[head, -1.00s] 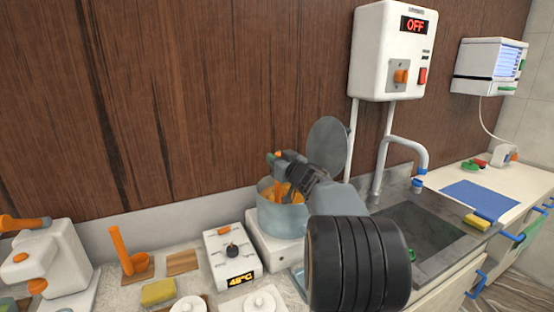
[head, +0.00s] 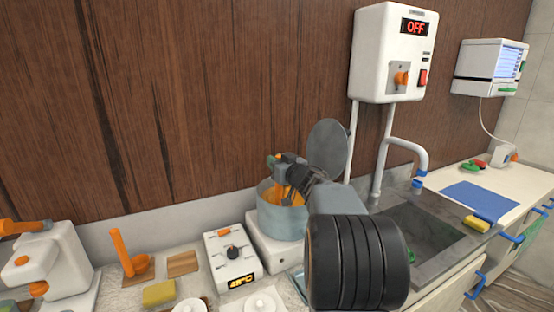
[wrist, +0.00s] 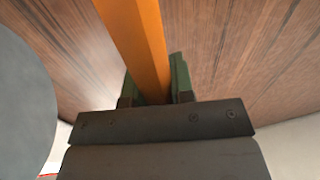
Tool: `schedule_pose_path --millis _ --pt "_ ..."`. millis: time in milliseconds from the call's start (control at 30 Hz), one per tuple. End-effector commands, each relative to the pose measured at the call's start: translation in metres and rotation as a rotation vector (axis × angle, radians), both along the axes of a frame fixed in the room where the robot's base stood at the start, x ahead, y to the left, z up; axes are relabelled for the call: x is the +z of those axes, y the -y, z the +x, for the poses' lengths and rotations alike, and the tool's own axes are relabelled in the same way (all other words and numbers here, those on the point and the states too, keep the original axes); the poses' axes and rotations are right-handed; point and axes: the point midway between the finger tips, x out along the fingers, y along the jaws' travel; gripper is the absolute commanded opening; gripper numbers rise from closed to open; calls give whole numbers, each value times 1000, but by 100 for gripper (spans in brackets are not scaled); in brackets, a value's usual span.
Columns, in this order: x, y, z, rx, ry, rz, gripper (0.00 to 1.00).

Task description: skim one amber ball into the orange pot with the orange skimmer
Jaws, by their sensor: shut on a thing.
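My gripper (head: 281,164) is over the blue-grey pot (head: 279,220) in the head view. In the wrist view my gripper (wrist: 158,90) is shut on an orange handle (wrist: 135,35), which I take to be the orange skimmer. Its lower end is hidden in the pot, where orange shows inside; I cannot tell single amber balls or whether the skimmer holds one. An upright orange piece (head: 121,252) with a small orange bowl (head: 141,265) stands on a wooden board at the left; I cannot tell whether this is the orange pot.
The pot sits on a white heater (head: 268,251). A white control box (head: 232,257) is left of it. A grey disc (head: 327,145) stands upright behind my arm. A yellow sponge (head: 159,293) lies at the front left. The sink (head: 425,232) and tap (head: 408,141) are at the right.

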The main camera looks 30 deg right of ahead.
Motion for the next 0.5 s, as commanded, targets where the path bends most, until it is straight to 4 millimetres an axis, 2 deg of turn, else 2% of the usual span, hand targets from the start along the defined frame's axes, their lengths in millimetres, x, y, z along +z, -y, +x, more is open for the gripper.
schedule_pose_path --millis 33,500 --pt "-23 1 1 -3 -57 21 0" --pt "33 1 0 -3 -48 20 0"
